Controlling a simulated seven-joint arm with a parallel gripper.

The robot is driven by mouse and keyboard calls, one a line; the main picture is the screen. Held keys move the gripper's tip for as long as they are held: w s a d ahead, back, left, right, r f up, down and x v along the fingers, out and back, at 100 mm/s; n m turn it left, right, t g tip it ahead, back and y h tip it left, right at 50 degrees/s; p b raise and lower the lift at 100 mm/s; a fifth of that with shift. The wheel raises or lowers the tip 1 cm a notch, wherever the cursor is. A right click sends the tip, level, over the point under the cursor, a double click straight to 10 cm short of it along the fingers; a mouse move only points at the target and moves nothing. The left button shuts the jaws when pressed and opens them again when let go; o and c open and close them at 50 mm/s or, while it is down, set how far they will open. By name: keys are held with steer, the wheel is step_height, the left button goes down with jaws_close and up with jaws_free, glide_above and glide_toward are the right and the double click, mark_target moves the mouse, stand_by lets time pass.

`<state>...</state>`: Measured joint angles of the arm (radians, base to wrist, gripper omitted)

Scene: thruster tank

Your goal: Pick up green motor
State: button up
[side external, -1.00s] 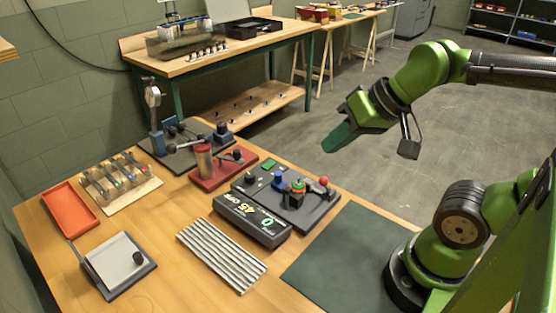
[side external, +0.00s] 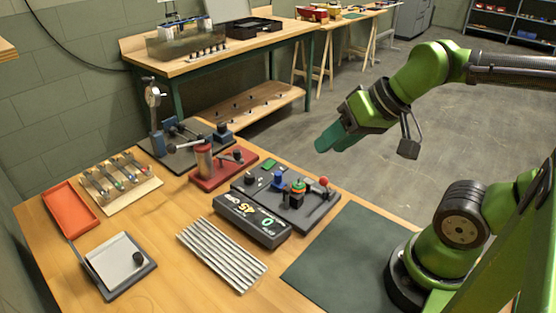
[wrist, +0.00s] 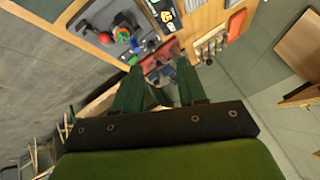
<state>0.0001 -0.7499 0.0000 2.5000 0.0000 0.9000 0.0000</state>
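A wooden rack (side external: 142,198) at the left of the bench holds several small slim pieces with differently coloured parts. One near its middle shows green (side external: 117,182), probably the green motor; it is too small to be sure. The rack also shows in the wrist view (wrist: 210,45), where I cannot make out a green piece. My gripper (side external: 330,147) is empty, high above the floor beyond the bench's far right edge, well away from the rack. In the wrist view its two green fingers (wrist: 160,82) stand apart with a clear gap.
A red tray (side external: 70,209) lies left of the rack. A red press (side external: 222,168), a dark fixture with knobs (side external: 318,208) and a display box (side external: 250,220) stand between rack and gripper. A tall gauge stand (side external: 153,110) rises behind. A dark mat (side external: 345,265) is bare.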

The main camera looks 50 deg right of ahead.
steer(key=n+g+h, duration=0.2)
steer(key=n+g, duration=0.2)
steer(key=g, duration=0.3)
glide_above(300, 184)
step_height(300, 184, down, 14)
steer(key=shift+d+r, duration=0.1)
steer(key=shift+r, duration=0.15)
steer(key=shift+w+f, duration=0.15)
steer(key=shift+f, duration=1.2)
steer(key=shift+w+f, duration=0.1)
steer(key=shift+f, duration=1.2)
steer(key=c, duration=0.8)
